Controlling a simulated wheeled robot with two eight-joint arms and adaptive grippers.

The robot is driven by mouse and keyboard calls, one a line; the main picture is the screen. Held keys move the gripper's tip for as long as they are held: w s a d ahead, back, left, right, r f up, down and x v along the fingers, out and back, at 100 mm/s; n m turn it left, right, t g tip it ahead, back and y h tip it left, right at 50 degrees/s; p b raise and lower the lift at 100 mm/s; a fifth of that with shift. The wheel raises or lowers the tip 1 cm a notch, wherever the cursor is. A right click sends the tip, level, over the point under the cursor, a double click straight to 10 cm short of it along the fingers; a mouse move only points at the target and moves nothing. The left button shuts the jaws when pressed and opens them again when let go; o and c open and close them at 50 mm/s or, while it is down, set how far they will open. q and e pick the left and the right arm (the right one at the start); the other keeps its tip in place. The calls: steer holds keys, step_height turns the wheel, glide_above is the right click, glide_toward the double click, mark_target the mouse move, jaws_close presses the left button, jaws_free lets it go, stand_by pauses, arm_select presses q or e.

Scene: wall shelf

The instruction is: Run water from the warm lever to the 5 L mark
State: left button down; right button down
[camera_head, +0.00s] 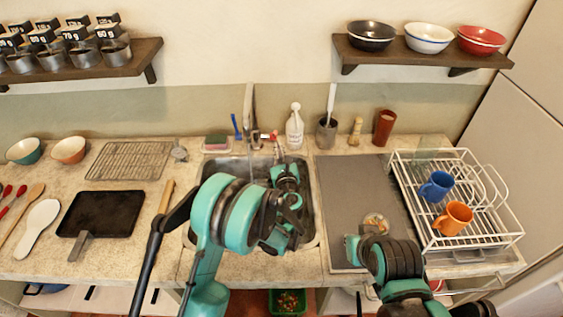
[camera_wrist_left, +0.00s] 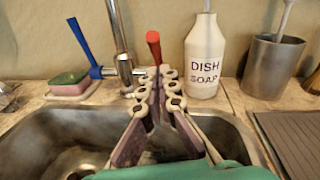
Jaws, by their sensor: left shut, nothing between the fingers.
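The warm lever is red (camera_wrist_left: 154,45) and stands up at the right of the metal faucet (camera_wrist_left: 123,55); in the head view the lever (camera_head: 272,136) shows just beyond my left gripper. My left gripper (camera_wrist_left: 156,82) is shut and empty, its fingertips just in front of the red lever; I cannot tell whether they touch it. In the head view the left gripper (camera_head: 281,164) is over the sink (camera_head: 313,190). The blue lever (camera_wrist_left: 82,45) is at the faucet's left. My arm hides much of the basin; no 5 L mark is visible.
A dish soap bottle (camera_wrist_left: 205,55) and a metal utensil cup (camera_wrist_left: 272,65) stand right of the faucet. A sponge on a dish (camera_wrist_left: 70,85) is at its left. A dish rack (camera_head: 478,243) with mugs is at the right, beyond the grey mat (camera_head: 345,200).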

arm_select(q)
steer(key=shift+w+a+r, duration=0.2)
steer(key=shift+w+r, duration=0.5)
steer(key=shift+r, duration=0.15)
steer(key=w+r+g+p, duration=0.1)
steer(key=r+g+p, duration=0.1)
steer(key=p, duration=0.1)
steer(key=w+r+g+p, duration=0.2)
steer(key=p, duration=0.1)
steer(key=shift+h, duration=0.3)
steer(key=shift+w+r+m+g+p, duration=0.15)
steer(key=shift+w+r+g+p, duration=0.1)
steer(key=shift+w+g+p, duration=0.35)
steer(key=shift+w+r+m+g+p, duration=0.15)
steer(key=shift+w+r+g+p, duration=0.2)
steer(key=shift+w, duration=0.5)
